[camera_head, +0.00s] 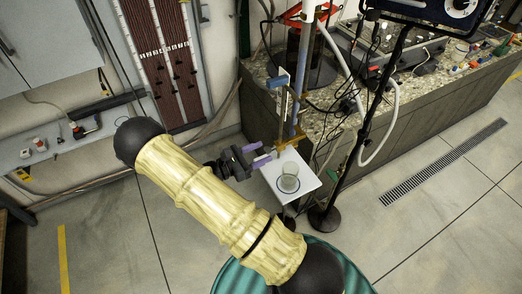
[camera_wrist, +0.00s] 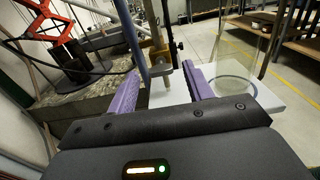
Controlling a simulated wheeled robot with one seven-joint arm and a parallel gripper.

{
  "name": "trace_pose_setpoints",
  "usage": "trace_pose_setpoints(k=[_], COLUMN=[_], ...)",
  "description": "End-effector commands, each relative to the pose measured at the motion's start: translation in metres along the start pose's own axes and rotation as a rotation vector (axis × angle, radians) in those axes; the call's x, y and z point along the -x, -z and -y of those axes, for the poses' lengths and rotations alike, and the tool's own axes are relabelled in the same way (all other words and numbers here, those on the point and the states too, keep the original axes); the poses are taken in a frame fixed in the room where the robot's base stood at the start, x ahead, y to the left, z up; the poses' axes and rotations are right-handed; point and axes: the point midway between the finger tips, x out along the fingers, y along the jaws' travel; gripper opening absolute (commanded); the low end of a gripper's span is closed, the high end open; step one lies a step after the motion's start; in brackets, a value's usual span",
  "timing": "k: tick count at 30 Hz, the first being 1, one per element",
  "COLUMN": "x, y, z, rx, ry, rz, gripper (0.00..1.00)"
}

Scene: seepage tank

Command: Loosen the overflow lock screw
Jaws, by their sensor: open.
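My gripper (camera_head: 259,155) is open, with two purple fingers apart and nothing held between them. In the wrist view the gripper (camera_wrist: 160,72) faces an upright overflow assembly with a brass-coloured block (camera_wrist: 159,54), which shows just beyond and between the fingertips. In the head view a brass-coloured fitting (camera_head: 287,146) sits low on the upright tubes, just right of the fingertips. A blue clamp (camera_head: 278,81) is higher on the same assembly. I cannot tell the lock screw apart from these fittings. No contact between fingers and brass is clear.
A glass beaker (camera_head: 289,180) stands on a small white platform (camera_head: 306,187) beside the fingers. A black stand pole (camera_head: 365,125) and white hose (camera_head: 390,120) rise to the right. The stone-topped bench (camera_head: 425,92) is behind. Floor (camera_head: 440,235) at right is open.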

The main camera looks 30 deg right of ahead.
Motion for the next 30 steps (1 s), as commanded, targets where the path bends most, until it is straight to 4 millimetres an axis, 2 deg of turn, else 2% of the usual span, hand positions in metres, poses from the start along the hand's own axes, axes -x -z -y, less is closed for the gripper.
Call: trace_pose_setpoints(k=[3,11,18,30], x=[-0.0075,-0.0084,-0.0084,-0.0075], y=[-0.0004,0.0002,0.0001,-0.0010], z=[0.0004,0.0002,0.0001,0.0002], rx=[0.001,0.000,0.000,0.032], ry=[0.000,0.000,0.000,-0.001], rz=[0.000,0.000,0.000,0.002], gripper=[0.51,0.51,0.06,0.06])
